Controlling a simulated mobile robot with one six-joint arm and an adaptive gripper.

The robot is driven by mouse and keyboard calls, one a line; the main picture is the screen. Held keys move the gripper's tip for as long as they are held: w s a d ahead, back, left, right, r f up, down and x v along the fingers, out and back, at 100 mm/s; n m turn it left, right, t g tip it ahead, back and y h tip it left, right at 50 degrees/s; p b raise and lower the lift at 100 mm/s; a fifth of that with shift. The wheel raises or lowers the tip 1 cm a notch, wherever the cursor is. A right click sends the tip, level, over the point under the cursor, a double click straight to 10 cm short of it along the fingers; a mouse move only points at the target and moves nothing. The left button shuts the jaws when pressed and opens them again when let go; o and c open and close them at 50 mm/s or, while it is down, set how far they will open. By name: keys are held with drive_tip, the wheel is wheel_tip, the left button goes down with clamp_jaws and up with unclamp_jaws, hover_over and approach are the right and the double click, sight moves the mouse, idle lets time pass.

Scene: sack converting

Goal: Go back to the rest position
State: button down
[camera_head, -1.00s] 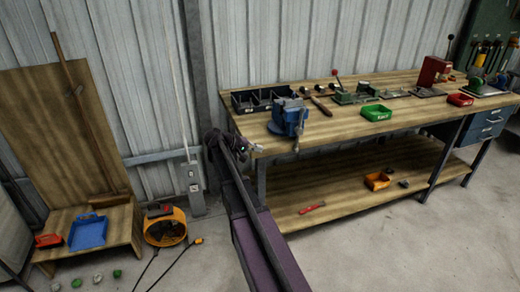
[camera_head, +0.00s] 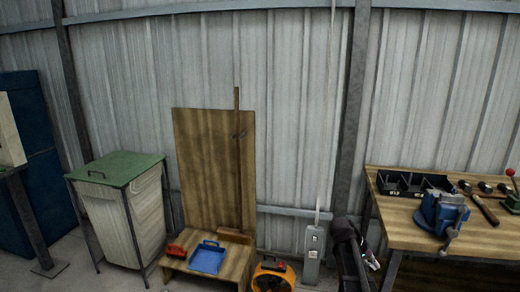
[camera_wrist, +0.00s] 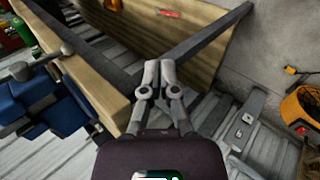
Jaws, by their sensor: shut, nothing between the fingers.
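My gripper (camera_wrist: 158,75) is shut and empty in the wrist view, its two grey fingers together. The edge of the wooden workbench (camera_wrist: 85,50) lies close beside it in that view, and the blue vise (camera_wrist: 38,100) is at the left. In the head view my arm's end shows at the lower right, left of the workbench (camera_head: 415,222) and the blue vise (camera_head: 442,212). The fingertips are too small to make out clearly there.
A black bin tray (camera_head: 412,184) and hand tools are on the bench. A red tool (camera_wrist: 168,13) lies on the lower shelf.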

drive_tip(key=s+a+f+n+t+y, duration=0.15)
drive_tip(key=s+a+y, duration=0.25)
drive_tip(key=s+a, duration=0.5)
drive_tip(key=s+a+f+y, duration=0.3)
drive_tip(key=s+a+y, duration=0.15)
drive_tip(key=a, duration=0.85)
wheel_tip(320, 180, up, 14)
drive_tip(key=p, duration=1.4)
drive_tip(key=shift+s+d+f, duration=0.15)
drive_tip(key=shift+s, duration=0.2)
